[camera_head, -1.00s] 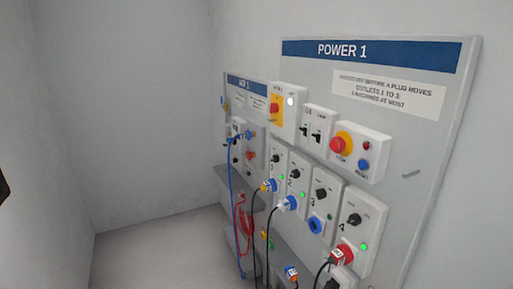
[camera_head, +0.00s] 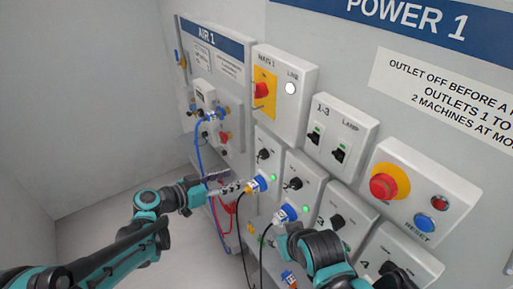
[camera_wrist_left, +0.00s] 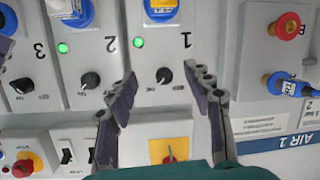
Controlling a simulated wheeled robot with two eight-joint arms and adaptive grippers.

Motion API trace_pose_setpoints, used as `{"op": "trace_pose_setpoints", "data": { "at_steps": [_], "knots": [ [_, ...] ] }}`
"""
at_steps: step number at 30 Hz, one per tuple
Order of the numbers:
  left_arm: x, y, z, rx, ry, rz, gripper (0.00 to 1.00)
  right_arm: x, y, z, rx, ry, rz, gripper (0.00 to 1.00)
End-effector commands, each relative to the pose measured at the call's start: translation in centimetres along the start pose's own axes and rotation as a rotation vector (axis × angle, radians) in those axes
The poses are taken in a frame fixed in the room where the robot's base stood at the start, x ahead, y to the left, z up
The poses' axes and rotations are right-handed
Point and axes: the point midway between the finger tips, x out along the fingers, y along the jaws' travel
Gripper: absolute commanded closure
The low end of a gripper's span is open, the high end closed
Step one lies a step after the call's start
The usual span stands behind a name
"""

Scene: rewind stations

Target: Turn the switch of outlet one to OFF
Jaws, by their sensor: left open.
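Outlet one's switch is a black knob (camera_head: 264,154) on a white plate, above a lit green lamp (camera_head: 273,177) and a blue plug (camera_head: 258,184). In the left wrist view, which is upside down, the knob (camera_wrist_left: 165,75) appears between the fingertips, beside the number 1; its exact pointing is too small to read. My left gripper (camera_head: 242,187) is open and empty, in front of outlet one's lower part. Its two spread fingers also show in the left wrist view (camera_wrist_left: 160,78). They look apart from the knob. My right arm covers part of the lower outlets; its fingers cannot be made out.
Outlet two's knob (camera_head: 293,183) and blue plug (camera_head: 287,214) are just right of outlet one. The yellow-backed red mains switch (camera_head: 263,90) is above. The red stop button (camera_head: 385,186) is farther right. Cables hang below; AIR 1 (camera_head: 212,42) is left.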

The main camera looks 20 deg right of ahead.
Motion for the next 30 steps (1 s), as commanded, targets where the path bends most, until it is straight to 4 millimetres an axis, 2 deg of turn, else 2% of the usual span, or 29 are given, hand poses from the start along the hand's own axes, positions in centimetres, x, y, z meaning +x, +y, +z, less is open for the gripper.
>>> {"op": "trace_pose_setpoints", "data": {
  "at_steps": [1,3,9,14,24,30],
  "knots": [
    [1.0,-0.4,-1.1,0.036,0.057,0.029,0.49,-0.7,0.0,-0.5,0.000,0.000,0.000,0.60],
    [1.9,-0.7,-2.0,0.084,0.130,0.058,0.49,-1.1,0.0,-0.8,0.000,0.000,0.000,0.60],
    [3.1,-1.1,-3.1,0.161,0.249,0.092,0.49,-1.6,0.0,-1.1,0.000,0.000,0.000,0.60],
    [4.7,-0.9,-3.4,0.172,0.265,0.096,0.49,-1.3,0.0,-0.9,0.000,0.000,0.000,0.60],
    [9.7,-0.4,-4.7,0.170,0.263,0.095,0.49,-0.6,0.0,-0.4,0.000,0.000,0.000,0.60],
    [10.7,-0.3,-5.0,0.169,0.263,0.093,0.49,-0.5,0.0,-0.3,0.000,0.000,0.000,0.60]
  ]
}}
